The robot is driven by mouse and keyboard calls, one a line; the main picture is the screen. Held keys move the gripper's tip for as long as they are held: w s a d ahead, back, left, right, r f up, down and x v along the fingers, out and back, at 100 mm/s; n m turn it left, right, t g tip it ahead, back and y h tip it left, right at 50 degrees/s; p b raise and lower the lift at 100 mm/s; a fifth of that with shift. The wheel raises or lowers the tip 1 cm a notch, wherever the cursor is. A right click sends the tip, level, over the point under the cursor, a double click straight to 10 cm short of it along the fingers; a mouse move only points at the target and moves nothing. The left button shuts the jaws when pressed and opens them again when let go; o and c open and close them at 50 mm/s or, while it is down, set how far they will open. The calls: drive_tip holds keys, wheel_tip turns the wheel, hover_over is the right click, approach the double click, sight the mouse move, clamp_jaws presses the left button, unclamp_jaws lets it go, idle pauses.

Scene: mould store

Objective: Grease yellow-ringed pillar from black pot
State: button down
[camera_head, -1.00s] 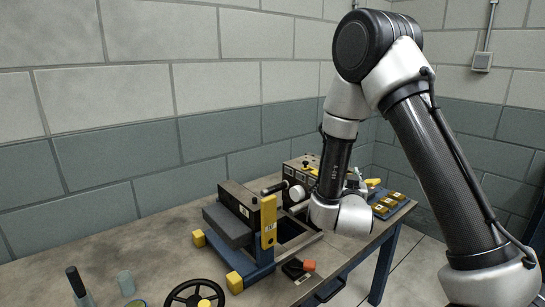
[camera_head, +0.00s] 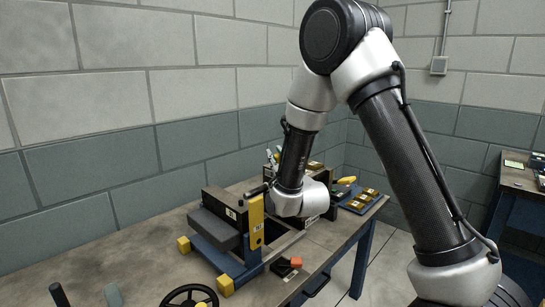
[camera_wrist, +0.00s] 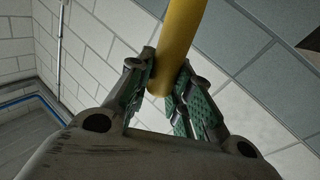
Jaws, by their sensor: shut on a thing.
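In the wrist view my gripper (camera_wrist: 163,88) is shut on a yellow rod-like handle (camera_wrist: 181,38). The handle runs up out of the picture, so its far end is hidden. In the head view my fingers are hidden behind my wrist, over the back of the bench beside the mould. The mould (camera_head: 215,232) is a dark grey block on a blue base with yellow corner blocks and an upright yellow plate (camera_head: 256,222). I cannot make out a yellow-ringed pillar or a black pot for certain.
A small black item (camera_head: 281,268) with an orange-red piece (camera_head: 296,262) lies on the bench (camera_head: 135,262). A black handwheel (camera_head: 188,296) is at the front. A blue tray (camera_head: 350,207) with brass-coloured pieces is at the right end. A second bench (camera_head: 514,184) stands far right.

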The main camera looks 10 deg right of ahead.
drive_tip(key=w+d+f, duration=0.4)
drive_tip(key=d, duration=0.1)
drive_tip(key=s+a+r, duration=0.3)
drive_tip(key=s+a, duration=0.2)
drive_tip(key=a, duration=0.2)
drive_tip(key=shift+s+r, duration=0.3)
